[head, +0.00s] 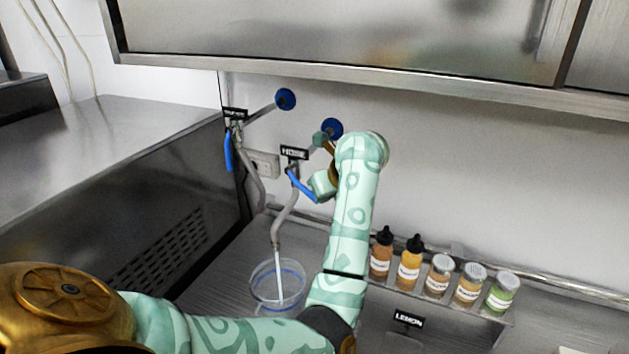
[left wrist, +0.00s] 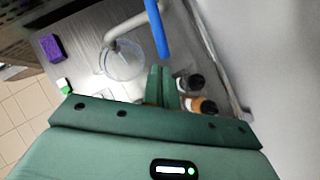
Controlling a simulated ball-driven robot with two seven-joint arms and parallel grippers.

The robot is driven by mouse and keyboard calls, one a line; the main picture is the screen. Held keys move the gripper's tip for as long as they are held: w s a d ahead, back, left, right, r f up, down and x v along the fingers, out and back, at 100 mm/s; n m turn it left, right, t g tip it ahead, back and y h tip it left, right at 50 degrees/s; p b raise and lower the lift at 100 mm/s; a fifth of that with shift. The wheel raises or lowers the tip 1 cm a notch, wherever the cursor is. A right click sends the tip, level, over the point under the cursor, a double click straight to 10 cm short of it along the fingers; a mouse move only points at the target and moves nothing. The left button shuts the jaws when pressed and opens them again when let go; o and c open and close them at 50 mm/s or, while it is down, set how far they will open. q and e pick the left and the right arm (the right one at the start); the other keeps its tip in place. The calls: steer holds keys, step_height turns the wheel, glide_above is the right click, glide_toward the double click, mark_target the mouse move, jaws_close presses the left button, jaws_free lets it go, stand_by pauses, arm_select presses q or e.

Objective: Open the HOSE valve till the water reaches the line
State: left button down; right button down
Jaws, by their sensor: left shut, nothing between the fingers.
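The HOSE valve, under its black HOSE label (head: 294,153), has a blue lever (head: 302,186) slanting down to the right. The lever also shows in the left wrist view (left wrist: 157,28). A grey hose (head: 283,217) hangs from the valve, and a pale stream runs from its end into a clear round container (head: 278,306). A blue line circles the container; the water level against it is hard to tell. My left gripper (head: 318,188) is shut and empty, with its tip close beside the lever's lower end. Contact cannot be told. Its fingers show in the left wrist view (left wrist: 159,84). My right gripper is out of view.
A second valve with a blue lever (head: 228,152) hangs left of the HOSE valve. Several labelled bottles and jars (head: 438,276) stand on a rack at the right. A steel cabinet (head: 340,40) overhangs the wall. A purple block (left wrist: 51,47) lies left of the container.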

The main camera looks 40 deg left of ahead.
arm_select(q)
steer(key=v, duration=1.2)
